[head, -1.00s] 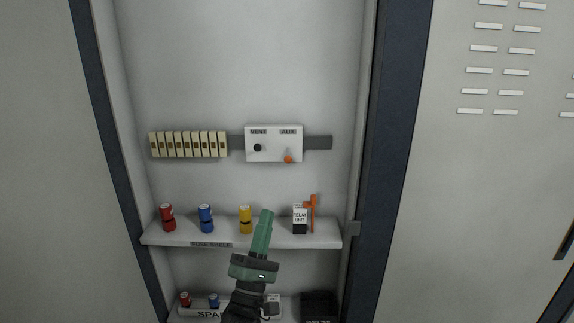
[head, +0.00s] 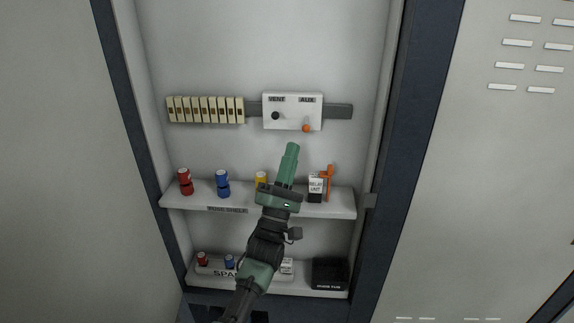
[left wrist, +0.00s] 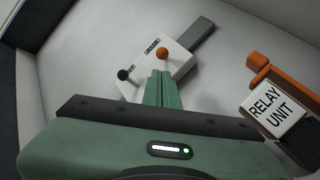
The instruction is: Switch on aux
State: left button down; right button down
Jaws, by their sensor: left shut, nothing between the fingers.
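A white switch box (head: 292,112) labelled VENT and AUX is fixed to the cabinet's back wall. The orange-tipped AUX switch (head: 306,128) points down, with its knob low on the box. The black VENT knob (head: 276,116) is to its left. In the left wrist view, the orange knob (left wrist: 163,52) is just beyond the fingertips and the black knob (left wrist: 123,74) is further left. My left gripper (head: 292,147) is shut and empty, in front of and a little below the box, apart from the AUX switch in the head view. My right gripper is not in view.
A row of cream breakers (head: 205,109) is left of the box. The shelf (head: 340,206) below holds red, blue and yellow cylinders and a relay unit (head: 315,187) with an orange handle (head: 329,180). A black box (head: 330,273) stands on the lower shelf.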

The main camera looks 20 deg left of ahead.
aim_at(306, 124)
pick_arm(q)
jog(key=x, duration=0.3)
jog(key=shift+w+r+p, duration=0.15)
jog(key=shift+w+p, duration=0.05)
jog(key=shift+p, duration=0.2)
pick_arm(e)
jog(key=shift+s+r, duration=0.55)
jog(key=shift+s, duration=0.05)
